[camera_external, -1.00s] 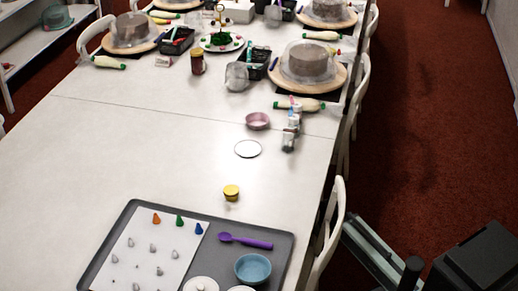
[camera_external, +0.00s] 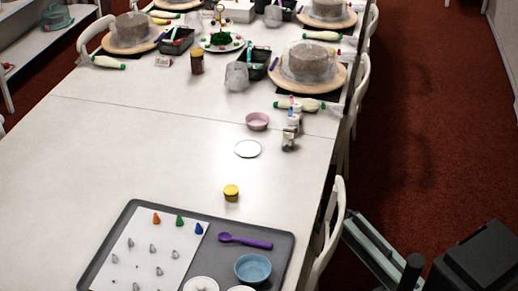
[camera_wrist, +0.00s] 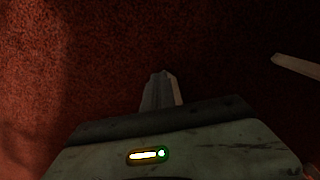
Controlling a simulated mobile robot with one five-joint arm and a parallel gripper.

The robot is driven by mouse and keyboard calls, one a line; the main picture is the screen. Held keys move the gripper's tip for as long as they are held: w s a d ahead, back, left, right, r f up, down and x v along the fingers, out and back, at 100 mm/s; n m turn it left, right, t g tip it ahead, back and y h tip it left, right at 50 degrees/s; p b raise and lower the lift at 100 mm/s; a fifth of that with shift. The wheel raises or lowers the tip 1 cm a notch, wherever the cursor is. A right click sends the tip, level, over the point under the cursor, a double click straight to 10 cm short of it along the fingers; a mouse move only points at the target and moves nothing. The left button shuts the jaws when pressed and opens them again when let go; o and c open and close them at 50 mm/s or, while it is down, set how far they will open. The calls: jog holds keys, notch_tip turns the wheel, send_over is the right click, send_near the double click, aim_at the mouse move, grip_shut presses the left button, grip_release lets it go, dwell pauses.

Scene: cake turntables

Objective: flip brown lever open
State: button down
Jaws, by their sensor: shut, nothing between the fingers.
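I cannot make out a brown lever in either view. Round cakes stand on wooden-coloured turntables along the far part of the table; the nearest turntable (camera_external: 338,80) is at the right edge, with a grey-brown cake (camera_external: 306,60) on it. In the wrist view my gripper (camera_wrist: 160,78) is shut and empty, with dark red carpet beyond its fingers. No turntable or lever shows in front of it. In the external view my body is at the lower right, beside the table, and the gripper's fingers cannot be made out.
A long white table (camera_external: 130,130) fills the left and middle. A grey tray (camera_external: 285,243) with a purple spoon (camera_external: 245,240) and a blue bowl (camera_external: 253,268) lies at its near end. White chairs (camera_external: 335,225) line its right edge. Red carpet (camera_external: 440,120) on the right is clear.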

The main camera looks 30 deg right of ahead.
jog(key=w+d+r+n+t+h+p, duration=0.15)
jog(key=w+d+r+p, duration=0.45)
jog(key=r+p, duration=0.8)
jog(key=w+d+r+n+t+h+p, duration=0.1)
jog(key=w+d+r+n+t+p, duration=0.15)
jog(key=d+r+p, duration=0.9)
jog(key=w+d+r+n+t+h+p, duration=0.1)
jog(key=w+d+r+n+p, duration=0.3)
jog(key=r+p, duration=1.35)
jog(key=w+a+r+n+g+y+p, duration=0.1)
jog(key=w+a+r+p, duration=0.15)
jog(key=r, duration=0.25)
jog(key=w+a+r+n+p, duration=0.1)
jog(key=a+r+n+p, duration=0.1)
jog(key=r+p, duration=0.25)
jog(key=s+a+r+n+g+y+p, duration=0.1)
jog(key=a+r+n+p, duration=0.3)
jog(key=a, duration=0.5)
jog(key=s+a+r+n+g+y+p, duration=0.2)
jog(key=a+r+n+p, duration=0.3)
jog(key=a, duration=0.5)
jog(key=s+a+r+n+g+y+p, duration=0.1)
jog(key=a+r+n+p, duration=0.4)
jog(key=a, duration=0.5)
notch_tip(320, 180, up, 3)
jog(key=g+y+p, duration=0.1)
jog(key=g+p, duration=0.1)
jog(key=shift+s+a+g+y, duration=0.25)
jog(key=shift+g+y, duration=0.05)
jog(key=shift+y, duration=0.05)
